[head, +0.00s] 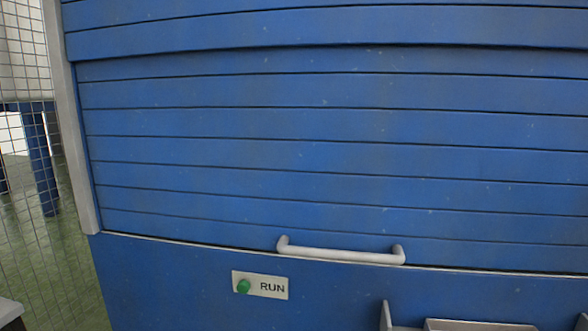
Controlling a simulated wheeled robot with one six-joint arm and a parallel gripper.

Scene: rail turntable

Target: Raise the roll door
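The blue roll door (330,130) fills most of the head view. Its horizontal slats reach down to a pale sill line, and it looks closed along that edge. A white bar handle (340,253) is fixed near the door's bottom edge, right of the picture's middle. Nothing touches the handle. My gripper is not in view.
Below the door is a blue panel (180,275) with a RUN plate (260,286) and green button (243,287). A grey tray-like fixture (480,325) shows at the bottom right. A grey post (68,120) and mesh fence (25,150) stand at the left.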

